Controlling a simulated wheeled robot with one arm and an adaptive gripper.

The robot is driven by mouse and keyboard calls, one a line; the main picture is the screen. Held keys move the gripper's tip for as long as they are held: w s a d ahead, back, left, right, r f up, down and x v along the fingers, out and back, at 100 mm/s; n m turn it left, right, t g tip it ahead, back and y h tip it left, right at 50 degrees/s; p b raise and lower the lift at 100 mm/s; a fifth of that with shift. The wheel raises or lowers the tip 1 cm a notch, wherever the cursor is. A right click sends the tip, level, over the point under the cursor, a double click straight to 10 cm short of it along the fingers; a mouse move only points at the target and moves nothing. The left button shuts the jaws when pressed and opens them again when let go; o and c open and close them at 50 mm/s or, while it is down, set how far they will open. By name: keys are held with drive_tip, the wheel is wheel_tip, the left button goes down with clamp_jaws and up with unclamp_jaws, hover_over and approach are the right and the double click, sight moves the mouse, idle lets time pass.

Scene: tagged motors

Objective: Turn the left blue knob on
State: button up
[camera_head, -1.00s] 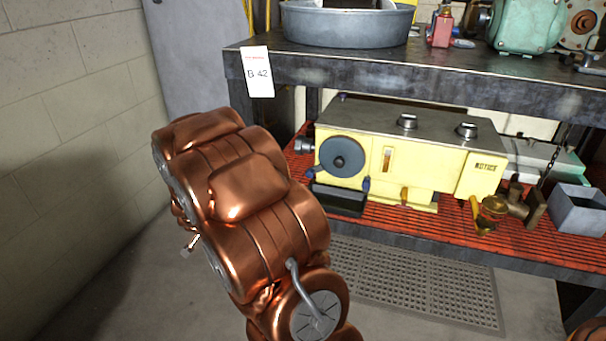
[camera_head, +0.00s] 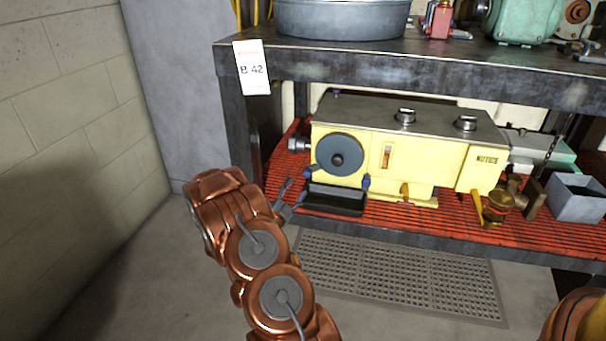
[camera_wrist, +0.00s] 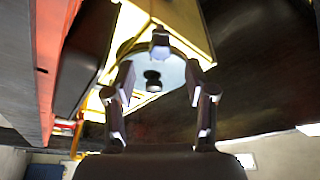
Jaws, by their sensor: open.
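The yellow machine (camera_head: 430,160) stands on the lower shelf, with a round blue-grey dial (camera_head: 340,153) on its front. The left blue knob (camera_head: 309,172) is small and sits at the dial's lower left. Another blue knob (camera_head: 365,182) sits at its lower right. My gripper (camera_head: 292,193) is open and empty, below and left of the left knob, in front of the black tray. In the wrist view, a small blue knob (camera_wrist: 160,46), seemingly the left one, appears beyond and between my spread fingers (camera_wrist: 160,85), apart from them. I cannot tell its turned position.
The black tray (camera_head: 335,199) lies under the dial, close to my gripper. The upper shelf (camera_head: 430,68) and its left post (camera_head: 240,130) bound the space. Brass fittings (camera_head: 500,203) and a grey box (camera_head: 575,195) stand to the right.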

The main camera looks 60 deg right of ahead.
sight(306, 175)
drive_tip(key=shift+s+d+h, duration=0.15)
drive_tip(key=shift+s+h, duration=0.15)
drive_tip(key=shift+h, duration=0.1)
drive_tip(key=shift+d+r, duration=0.1)
drive_tip(key=shift+d, duration=0.05)
drive_tip(key=shift+b+x, duration=1.35)
drive_tip(key=shift+x, duration=2.3)
clamp_jaws()
